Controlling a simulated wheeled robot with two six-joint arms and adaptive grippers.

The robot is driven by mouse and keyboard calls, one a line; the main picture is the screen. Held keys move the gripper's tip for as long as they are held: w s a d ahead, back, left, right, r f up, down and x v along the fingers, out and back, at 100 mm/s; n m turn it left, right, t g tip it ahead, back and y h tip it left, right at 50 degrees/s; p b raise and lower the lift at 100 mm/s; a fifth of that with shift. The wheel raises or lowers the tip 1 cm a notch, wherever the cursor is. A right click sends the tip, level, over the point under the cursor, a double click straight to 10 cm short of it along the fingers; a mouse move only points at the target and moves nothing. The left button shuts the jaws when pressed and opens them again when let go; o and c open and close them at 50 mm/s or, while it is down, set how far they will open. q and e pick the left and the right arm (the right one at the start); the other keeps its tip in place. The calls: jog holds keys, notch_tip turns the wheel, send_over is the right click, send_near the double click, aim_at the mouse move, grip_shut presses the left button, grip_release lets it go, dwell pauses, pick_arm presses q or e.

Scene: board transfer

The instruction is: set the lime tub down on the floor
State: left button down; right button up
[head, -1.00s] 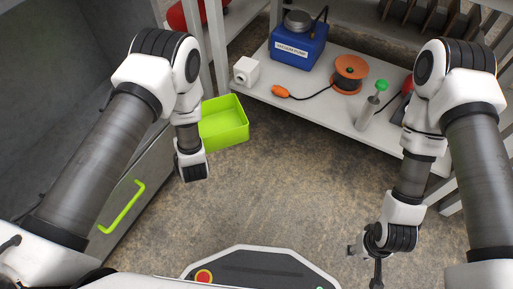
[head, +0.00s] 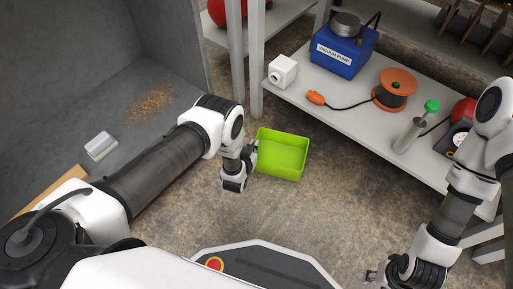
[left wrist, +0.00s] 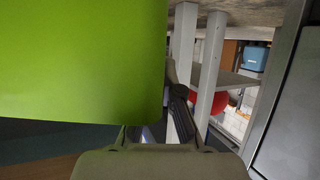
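The lime tub (head: 282,158) is an open rectangular bin, seen upright at the middle of the head view. My left gripper (head: 252,157) is at its left wall and appears shut on that wall, its fingers partly hidden. In the left wrist view the tub (left wrist: 80,60) fills the upper left, very close, with one finger beside its edge and the other hidden behind it. I cannot tell whether the tub's base touches the floor (head: 330,215). My right gripper (head: 374,276) is at the bottom edge of the head view, partly cut off.
A low shelf (head: 345,110) behind the tub carries a blue vacuum pump (head: 345,48), a white cube (head: 283,70), an orange cable reel (head: 394,88) and a green-topped cylinder (head: 410,133). Bare floor lies right of the tub.

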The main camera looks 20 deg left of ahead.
pick_arm(q)
jog(key=w+f+b, duration=0.2)
jog(key=w+a+f+b, duration=0.1)
jog(key=f+b, duration=0.1)
jog(key=shift+w, duration=0.4)
jog(key=shift+r, duration=0.1)
jog(key=shift+f, duration=0.2)
jog(key=c, duration=1.3)
grip_release()
jog(key=shift+r, duration=0.1)
